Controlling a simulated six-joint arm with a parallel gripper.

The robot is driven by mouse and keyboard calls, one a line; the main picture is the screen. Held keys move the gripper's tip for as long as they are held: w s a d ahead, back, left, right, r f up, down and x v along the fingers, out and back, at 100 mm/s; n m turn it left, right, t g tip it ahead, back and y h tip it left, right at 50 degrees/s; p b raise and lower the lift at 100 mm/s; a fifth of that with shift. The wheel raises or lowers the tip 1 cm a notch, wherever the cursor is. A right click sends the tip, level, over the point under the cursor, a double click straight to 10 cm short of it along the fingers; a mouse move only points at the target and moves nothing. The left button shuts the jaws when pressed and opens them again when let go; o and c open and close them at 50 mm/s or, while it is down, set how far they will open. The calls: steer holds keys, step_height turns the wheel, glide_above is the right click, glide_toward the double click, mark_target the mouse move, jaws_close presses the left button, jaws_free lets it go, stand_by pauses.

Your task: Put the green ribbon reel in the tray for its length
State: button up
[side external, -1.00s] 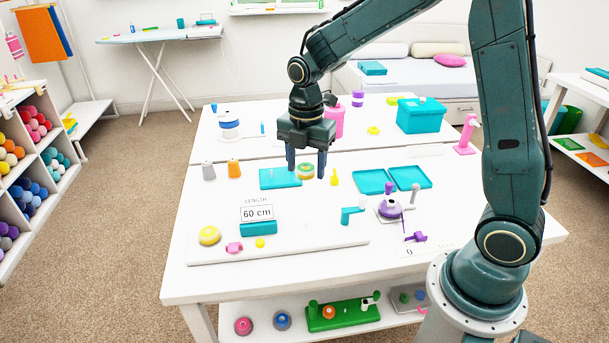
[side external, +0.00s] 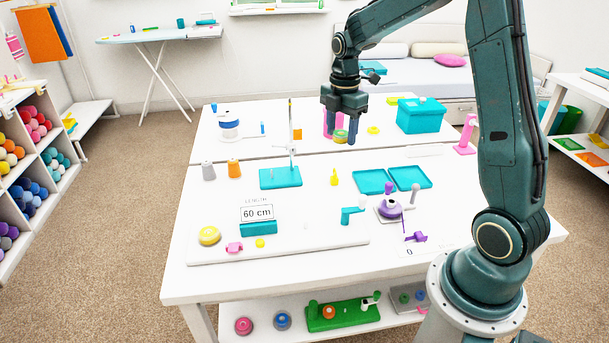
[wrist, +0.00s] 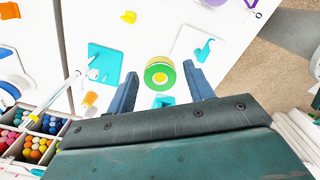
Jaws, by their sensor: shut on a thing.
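The green ribbon reel (side external: 341,135), with a yellow centre, is between the fingers of my gripper (side external: 339,140), which is shut on it. The reel (wrist: 160,76) shows between the two blue fingers in the wrist view. In the side view they are toward the back of the table, in front of a pink item. Two shallow teal trays, a left one (side external: 371,182) and a right one (side external: 411,178), lie side by side, empty, nearer the front. A sign (side external: 257,213) reads LENGTH 60 cm.
A teal stand (side external: 281,179) with an upright pole is left of the trays. A purple reel (side external: 390,207) on a holder sits just in front of them. A teal box (side external: 421,116) stands at the back right. A yellow reel (side external: 209,236) lies front left.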

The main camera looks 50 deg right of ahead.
mark_target(374, 182)
steer(key=s+d+r+m, duration=0.1)
steer(key=s+d+m, duration=0.3)
steer(key=d, duration=0.9)
steer(key=shift+s+d+r, duration=0.15)
steer(key=shift+s+d, duration=0.25)
steer(key=shift+s, duration=0.2)
step_height(374, 182, down, 20)
stand_by(0.3)
steer(key=o, duration=0.7)
steer(key=shift+c, duration=0.2)
